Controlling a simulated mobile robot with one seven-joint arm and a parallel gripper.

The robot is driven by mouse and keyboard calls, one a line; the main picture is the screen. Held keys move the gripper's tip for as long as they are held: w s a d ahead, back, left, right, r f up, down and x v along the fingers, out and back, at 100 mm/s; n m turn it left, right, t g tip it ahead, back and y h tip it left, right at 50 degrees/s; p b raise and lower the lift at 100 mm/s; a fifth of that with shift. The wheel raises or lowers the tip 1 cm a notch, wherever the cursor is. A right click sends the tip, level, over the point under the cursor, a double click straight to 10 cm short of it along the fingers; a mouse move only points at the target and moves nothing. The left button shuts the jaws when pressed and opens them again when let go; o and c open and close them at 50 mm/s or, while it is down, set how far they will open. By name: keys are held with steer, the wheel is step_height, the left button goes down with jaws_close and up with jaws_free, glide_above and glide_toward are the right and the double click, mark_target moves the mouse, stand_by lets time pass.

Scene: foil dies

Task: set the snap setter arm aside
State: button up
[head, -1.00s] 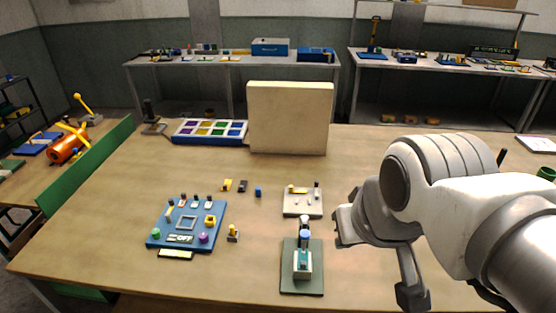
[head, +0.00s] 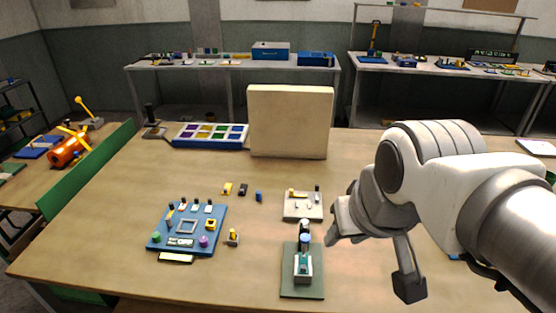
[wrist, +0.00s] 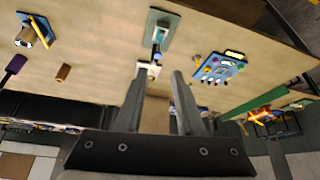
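The snap setter (head: 303,272) stands on a dark green base plate (head: 288,289) near the table's front edge, right of centre. Its upright arm (head: 305,240), with a dark top and pale blue part, rises from the plate. In the wrist view, the green plate (wrist: 158,18) shows at the top centre, with the setter's arm (wrist: 156,55) pointing down towards the fingers. My gripper (head: 371,268) is to the right of the setter, apart from it, with fingers spread and nothing between them. The wrist view also shows my gripper (wrist: 157,82) open.
A small white tray (head: 303,213) with little parts sits just behind the setter. A blue board (head: 166,238) with several parts lies left, with a small yellow-topped piece (head: 233,237) beside it. A cream panel (head: 290,121) and a compartment tray (head: 209,143) stand at the back. The table's middle is mostly clear.

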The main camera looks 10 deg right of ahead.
steer(key=shift+o, duration=0.5)
steer(key=w+r+m+g+p, duration=0.1)
steer(key=w+g, duration=0.1)
steer(key=w, duration=1)
steer(key=shift+w+d+g, duration=0.15)
steer(key=shift+w+g, duration=0.15)
steer(key=shift+w, duration=0.05)
steer(key=m+g+p, duration=0.1)
steer(key=g, duration=0.2)
glide_above(305, 225)
step_height(305, 225, down, 8)
step_height(305, 225, down, 18)
steer(key=shift+s+r+p, duration=0.1)
steer(key=shift+r+p, duration=0.15)
steer(key=shift+p, duration=0.5)
jaws_close()
